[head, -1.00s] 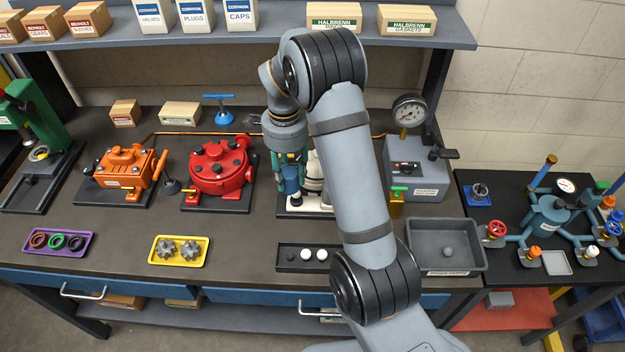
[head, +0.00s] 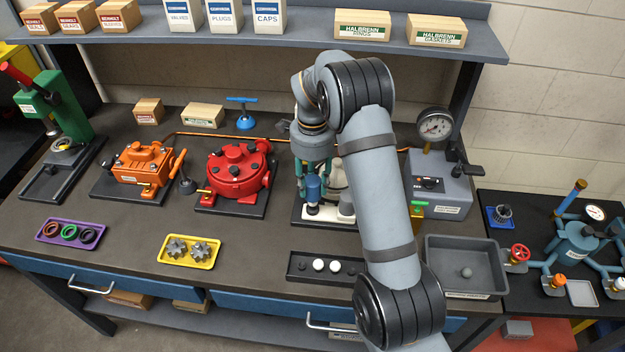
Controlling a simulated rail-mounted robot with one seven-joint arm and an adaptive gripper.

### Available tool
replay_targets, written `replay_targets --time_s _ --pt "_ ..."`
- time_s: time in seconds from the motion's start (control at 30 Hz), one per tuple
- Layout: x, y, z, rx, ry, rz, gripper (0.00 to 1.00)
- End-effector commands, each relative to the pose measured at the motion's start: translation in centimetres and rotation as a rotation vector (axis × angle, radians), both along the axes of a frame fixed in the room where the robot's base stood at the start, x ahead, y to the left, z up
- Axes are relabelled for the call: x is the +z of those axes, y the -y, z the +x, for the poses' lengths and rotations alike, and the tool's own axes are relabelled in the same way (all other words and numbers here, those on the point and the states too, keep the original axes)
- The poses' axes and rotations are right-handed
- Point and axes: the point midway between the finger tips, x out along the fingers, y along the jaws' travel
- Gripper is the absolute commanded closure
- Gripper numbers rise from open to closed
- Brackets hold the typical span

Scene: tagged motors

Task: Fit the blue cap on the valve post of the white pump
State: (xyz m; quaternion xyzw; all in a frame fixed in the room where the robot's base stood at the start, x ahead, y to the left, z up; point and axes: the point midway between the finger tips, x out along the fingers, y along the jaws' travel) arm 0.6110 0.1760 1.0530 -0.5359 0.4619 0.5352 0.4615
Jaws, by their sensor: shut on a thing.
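My gripper (head: 314,175) points down over the left side of the white pump (head: 345,211) and is shut on the blue cap (head: 313,188). The cap is upright between the fingers, directly above or on a short white post (head: 312,209) at the pump's front left. From this angle I cannot tell whether the cap touches the post or is seated on it. My arm hides the right part of the pump.
The red pump (head: 237,170) stands close on the left, with the orange pump (head: 143,163) beyond it. In front lies a black tray (head: 296,279) with black and white balls. A grey bin (head: 463,246) and a gauge unit (head: 440,180) stand right.

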Motion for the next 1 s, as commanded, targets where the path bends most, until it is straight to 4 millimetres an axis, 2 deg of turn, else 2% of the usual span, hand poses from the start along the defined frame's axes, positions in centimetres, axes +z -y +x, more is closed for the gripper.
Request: replay_targets --time_s 0.53,1.0 --pt "-0.2 0.0 0.0 0.0 0.0 0.0 0.86" --pt "-1.4 0.0 0.0 0.0 0.0 0.0 0.86"
